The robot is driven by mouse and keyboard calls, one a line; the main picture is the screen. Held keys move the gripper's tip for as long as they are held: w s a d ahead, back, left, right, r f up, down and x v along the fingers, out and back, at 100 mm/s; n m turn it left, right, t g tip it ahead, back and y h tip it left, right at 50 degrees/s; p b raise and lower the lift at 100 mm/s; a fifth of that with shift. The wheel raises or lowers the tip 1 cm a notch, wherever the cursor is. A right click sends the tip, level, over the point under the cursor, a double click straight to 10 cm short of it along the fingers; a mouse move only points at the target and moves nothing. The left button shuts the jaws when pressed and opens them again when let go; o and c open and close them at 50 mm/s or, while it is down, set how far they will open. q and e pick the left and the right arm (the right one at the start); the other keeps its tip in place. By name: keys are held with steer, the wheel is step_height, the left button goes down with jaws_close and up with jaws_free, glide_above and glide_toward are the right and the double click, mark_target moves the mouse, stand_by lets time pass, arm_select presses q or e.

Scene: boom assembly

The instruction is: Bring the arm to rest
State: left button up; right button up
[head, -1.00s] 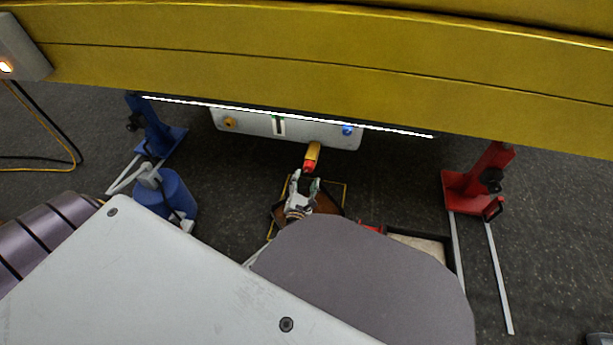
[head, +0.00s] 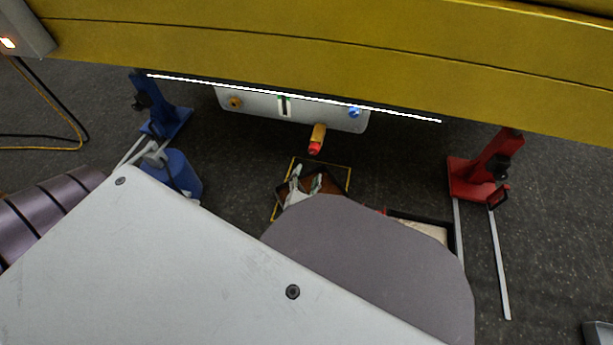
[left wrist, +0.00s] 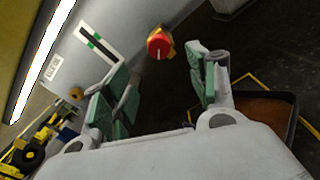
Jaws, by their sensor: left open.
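My left gripper (head: 304,184) is in the head view below the middle, its wrist hidden behind my own grey arm cover. Its two fingers are apart with nothing between them. In the left wrist view the same open gripper (left wrist: 165,88) shows green finger pads. A yellow piece with a red tip (head: 316,140) sticks out below the white panel (head: 260,107), just beyond my fingertips and clear of them. It also shows in the left wrist view as a red knob (left wrist: 159,46) beyond the gap between the fingers. My right gripper is not in view.
A long yellow boom (head: 330,55) crosses the top. A blue stand (head: 160,110) is at left, a red stand (head: 484,172) at right. A brown tray (head: 327,184) inside yellow floor lines lies under my gripper. A blue container (head: 180,172) stands at left. Dark floor is open at far right.

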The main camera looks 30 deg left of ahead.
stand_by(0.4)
arm_select(q)
steer(key=s+d+r+m+g+h, duration=0.1)
steer(key=d+r+m+g+h, duration=0.15)
steer(key=d+m+h, duration=0.6)
steer(key=s+d+r+m+g+h, duration=0.1)
steer(key=d+r+m+g+h, duration=0.3)
steer(key=m, duration=0.9)
steer(key=s+a+m+g+y+p, duration=0.3)
steer(key=s+a+m+g+p, duration=0.1)
steer(key=s+m, duration=0.2)
steer(key=s+a+f+m+g+y+p, duration=0.1)
steer(key=s+a+m+g+y+p, duration=0.2)
steer(key=s+m, duration=0.4)
steer(key=shift+s+a+m+g+y+p, duration=0.2)
steer(key=shift+a+m+g+y+p, duration=0.2)
steer(key=shift+m+y+p, duration=0.35)
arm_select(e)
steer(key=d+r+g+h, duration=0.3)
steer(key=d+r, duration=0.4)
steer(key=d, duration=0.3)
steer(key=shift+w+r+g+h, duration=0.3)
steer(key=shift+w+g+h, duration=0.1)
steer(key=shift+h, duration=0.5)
